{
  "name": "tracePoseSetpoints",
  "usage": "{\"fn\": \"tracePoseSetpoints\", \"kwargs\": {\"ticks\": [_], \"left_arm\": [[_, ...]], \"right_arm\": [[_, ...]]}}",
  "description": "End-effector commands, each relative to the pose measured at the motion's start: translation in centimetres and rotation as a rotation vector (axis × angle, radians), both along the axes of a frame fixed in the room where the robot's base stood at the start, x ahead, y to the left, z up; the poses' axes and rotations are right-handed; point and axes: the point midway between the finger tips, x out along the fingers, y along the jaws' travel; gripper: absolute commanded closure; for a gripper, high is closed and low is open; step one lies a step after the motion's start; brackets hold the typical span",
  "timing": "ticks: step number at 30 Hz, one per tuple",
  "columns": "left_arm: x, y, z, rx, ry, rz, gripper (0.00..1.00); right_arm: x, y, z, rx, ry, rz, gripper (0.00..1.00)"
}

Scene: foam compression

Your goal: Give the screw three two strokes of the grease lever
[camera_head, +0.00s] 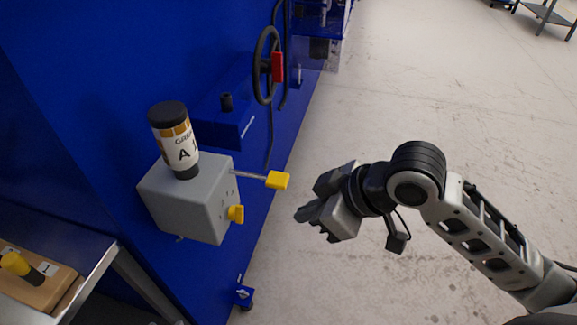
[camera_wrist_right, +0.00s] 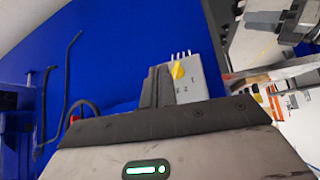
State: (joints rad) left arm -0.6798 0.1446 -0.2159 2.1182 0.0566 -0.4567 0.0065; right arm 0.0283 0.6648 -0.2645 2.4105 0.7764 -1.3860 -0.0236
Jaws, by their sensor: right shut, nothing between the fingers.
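A grey grease pump box (camera_head: 190,200) is fixed to the blue machine, with a grease cartridge (camera_head: 176,138) marked "A" and a black cap standing on top. The grease lever (camera_head: 277,180) is a thin metal rod with a yellow end, sticking out to the right of the box. A yellow selector knob (camera_head: 236,214) sits on the box's side face, and it also shows in the right wrist view (camera_wrist_right: 178,70). My right gripper (camera_head: 304,218) is shut and empty, to the right of the box and apart from the lever, slightly lower in the picture. My left gripper is not in view.
A metal-edged table (camera_head: 92,275) at lower left holds a cardboard box (camera_head: 38,290) and a yellow-capped item (camera_head: 16,264). Open floor (camera_head: 430,90) lies to the right.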

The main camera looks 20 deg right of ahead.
Motion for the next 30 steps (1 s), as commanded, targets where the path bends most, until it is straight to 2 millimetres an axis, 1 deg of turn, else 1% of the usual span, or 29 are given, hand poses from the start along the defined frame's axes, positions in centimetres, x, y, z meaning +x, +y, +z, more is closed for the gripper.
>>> {"fn": "tracePoseSetpoints", "kwargs": {"ticks": [1,5,6,9,12,15,18,26,30], "left_arm": [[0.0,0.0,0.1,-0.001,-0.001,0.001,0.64],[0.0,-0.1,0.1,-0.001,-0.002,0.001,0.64],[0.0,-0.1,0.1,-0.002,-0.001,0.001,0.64],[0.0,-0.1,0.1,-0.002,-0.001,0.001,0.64],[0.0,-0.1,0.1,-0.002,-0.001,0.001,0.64],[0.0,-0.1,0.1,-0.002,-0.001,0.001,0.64],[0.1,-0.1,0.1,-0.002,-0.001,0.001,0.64],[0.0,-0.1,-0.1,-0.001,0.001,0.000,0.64],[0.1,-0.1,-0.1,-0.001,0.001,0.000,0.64]], "right_arm": [[1.0,-0.4,2.0,-0.011,-0.033,0.054,1.00],[2.1,-1.4,7.1,-0.005,-0.057,0.163,1.00],[2.3,-1.9,8.7,0.000,-0.059,0.182,1.00],[2.2,-3.0,12.2,0.019,-0.057,0.202,1.00],[2.0,-3.8,14.7,0.041,-0.053,0.201,1.00],[1.7,-4.2,16.1,0.057,-0.050,0.196,1.00],[1.6,-4.3,16.6,0.066,-0.046,0.195,1.00],[1.6,-4.3,16.6,0.067,-0.045,0.196,1.00],[1.8,-3.8,16.1,0.070,-0.045,0.198,1.00]]}}
